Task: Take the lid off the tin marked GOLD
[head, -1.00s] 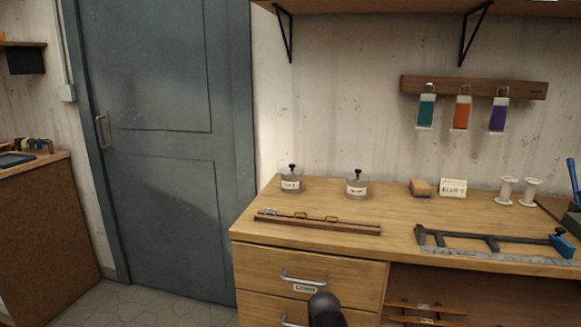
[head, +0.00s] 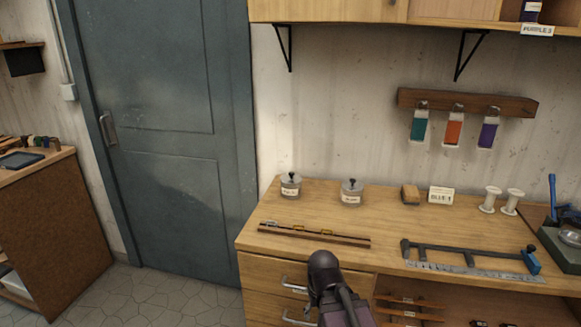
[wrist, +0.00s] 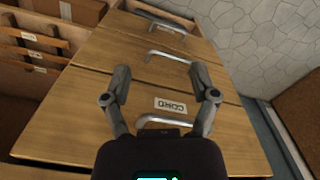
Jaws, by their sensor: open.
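Two small grey tins, a left one (head: 290,187) and a right one (head: 351,194), stand upright and apart at the back left of the workbench (head: 385,222) in the head view. Each has a lid on with a dark knob and a pale label. The lettering is too small to read, so I cannot tell which is marked GOLD. My gripper (wrist: 160,70) is open and empty in the wrist view, over the drawer fronts and away from both tins. Its fingers do not show in the head view, where part of my arm rises before the bench.
A dark strip with small clips (head: 313,235) lies in front of the tins. A block (head: 410,194), a sign (head: 441,195), white spools (head: 490,199) and a long clamp-like tool (head: 468,253) are to the right. Drawer handles (wrist: 168,56) stick out below my gripper.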

